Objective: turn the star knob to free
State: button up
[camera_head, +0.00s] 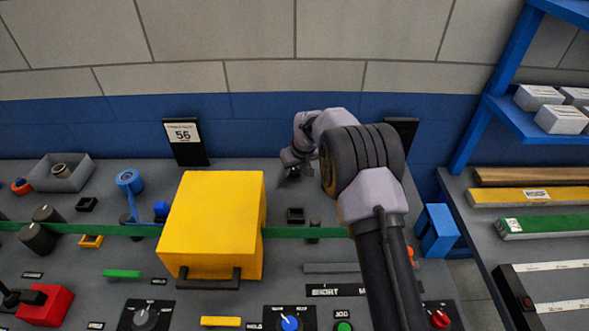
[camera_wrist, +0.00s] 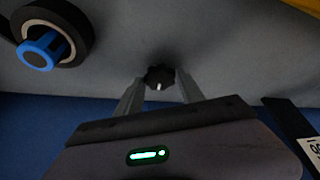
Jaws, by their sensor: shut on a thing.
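The star knob (camera_wrist: 159,77) is a small dark lobed knob on the grey panel, seen in the middle of the wrist view. A short white mark on it points toward the bottom of that view. My gripper (camera_wrist: 160,80) has one finger on each side of the knob and is shut on it. In the head view my gripper (camera_head: 291,168) is at the back of the panel, close to the blue wall. The knob is mostly hidden there by my gripper. I cannot read any label beside the knob.
A large yellow box-shaped cover (camera_head: 212,220) stands left of my arm. A card reading 56 (camera_head: 184,136) stands behind it. A green strip (camera_head: 300,232) crosses the panel. A blue-centred black ring (camera_wrist: 45,40) is near the knob in the wrist view. A shelf rack (camera_head: 505,95) stands right.

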jog(key=n+y, duration=0.1)
jog(key=n, duration=0.1)
jog(key=n+g, duration=0.1)
jog(key=n, duration=0.2)
jog(key=shift+w+d+y, duration=0.15)
jog(key=shift+d+y, duration=0.05)
jog(key=shift+y, duration=0.2)
jog(key=shift+w+n+g+y+p, duration=0.15)
jog(key=shift+n+g+p, duration=0.3)
jog(key=shift+n, duration=0.75)
jog(key=shift+s+n+g+y+p, duration=0.1)
jog(key=shift+n+g+y+p, duration=0.25)
jog(key=shift+n, duration=0.85)
jog(key=o, duration=1.3)
jog(key=shift+o, duration=0.2)
jog(key=shift+r, duration=0.1)
jog(key=p+v, duration=0.5)
jog(key=v, duration=1.2)
jog(key=shift+w+r, duration=0.2)
jog(key=shift+a, duration=0.1)
